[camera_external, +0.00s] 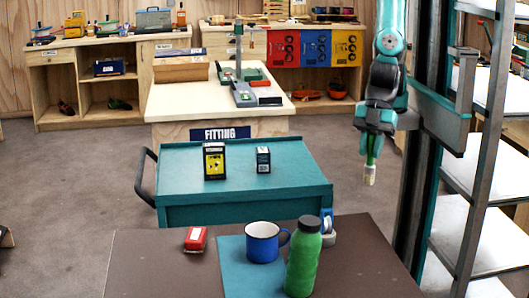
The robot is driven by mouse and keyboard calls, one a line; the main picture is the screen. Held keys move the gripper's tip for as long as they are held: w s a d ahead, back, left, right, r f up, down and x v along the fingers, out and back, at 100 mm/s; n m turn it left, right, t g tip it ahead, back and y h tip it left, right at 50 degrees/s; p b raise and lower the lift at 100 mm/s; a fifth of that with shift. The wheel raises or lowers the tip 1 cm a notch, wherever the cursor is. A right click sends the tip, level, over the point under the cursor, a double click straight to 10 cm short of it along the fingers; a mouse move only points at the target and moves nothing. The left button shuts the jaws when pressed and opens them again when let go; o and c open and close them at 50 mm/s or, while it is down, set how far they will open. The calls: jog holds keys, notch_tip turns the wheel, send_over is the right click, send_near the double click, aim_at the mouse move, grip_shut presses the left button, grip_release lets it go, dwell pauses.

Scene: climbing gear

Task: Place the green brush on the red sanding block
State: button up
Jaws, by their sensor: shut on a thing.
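The green brush (371,158) hangs upright from my gripper (373,138), with its pale bristle end down. My gripper is shut on the upper part of the brush and hides that part. The brush is in the air at the right, apart from every surface. The red sanding block (196,239) lies on the brown table (150,262) at the front left, below and to the left of my gripper. Its top looks bare except for a pale label.
A teal cart (300,180) with two small boxes stands behind. Metal shelving (475,190) is at the right.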

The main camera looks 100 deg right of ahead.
jog(key=w+m+t+h+b, duration=0.1)
jog(key=w+m+h+b, duration=0.1)
jog(key=w, duration=2)
jog(key=m+b, duration=0.1)
jog(key=m, duration=0.1)
jog(key=shift+w+r+m+t, duration=0.15)
jog(key=shift+r+m+t, duration=0.25)
jog(key=w+d+m, duration=0.1)
jog(key=w+d, duration=0.1)
jog(key=w, duration=0.2)
jog(key=w+d+r+m+h+b, duration=0.1)
jog(key=w+d, duration=0.1)
jog(key=w, duration=0.2)
jog(key=w+d+m+b, duration=0.1)
jog(key=w+d, duration=0.1)
jog(key=w, duration=0.2)
jog(key=shift+w+d+r, duration=0.15)
grip_shut()
jog(key=w+d+m+h+b, duration=0.1)
jog(key=w+d+m+b, duration=0.1)
jog(key=w+d, duration=0.6)
jog(key=shift+t, duration=0.3)
notch_tip(320, 180, down, 18)
jog(key=p, duration=0.3)
jog(key=shift+f, duration=0.2)
